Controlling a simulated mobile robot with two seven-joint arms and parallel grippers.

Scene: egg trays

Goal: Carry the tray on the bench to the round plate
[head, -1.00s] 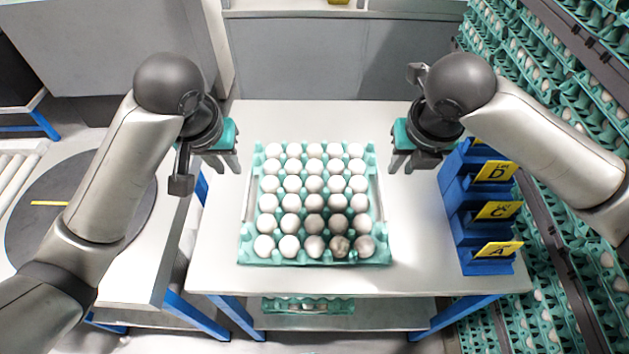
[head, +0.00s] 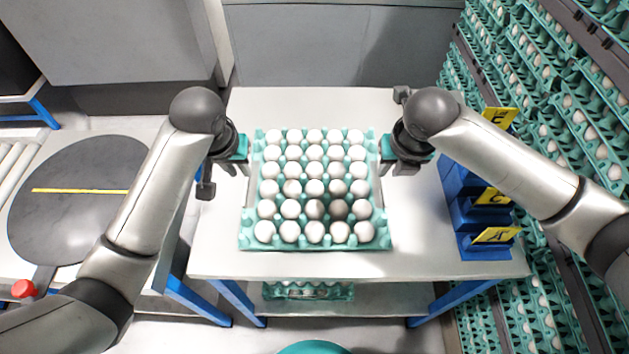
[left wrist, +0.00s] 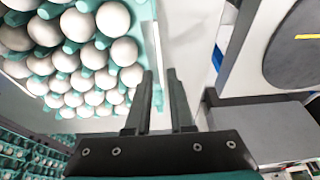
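The teal egg tray (head: 384,238), full of white and some greyish eggs, lies on the white bench (head: 430,230). The round plate (head: 75,225) is a dark grey disc with a yellow stripe, left of the bench. My left gripper (head: 238,170) is at the tray's left side towards the back; its two fingers stand apart. The left wrist view shows these fingers (left wrist: 160,105) with the tray's edge (left wrist: 147,35) close to them, its eggs on the left. My right gripper (head: 392,168) is beside the tray's right side, fingers apart. Neither visibly grips the tray.
Blue bins (head: 485,245) with yellow letter cards stand at the bench's right edge. Another tray (head: 308,291) lies on the shelf below. Racks of egg trays (head: 530,300) fill the right side. A red button (head: 24,289) sits near the plate. The bench is clear in front of the tray.

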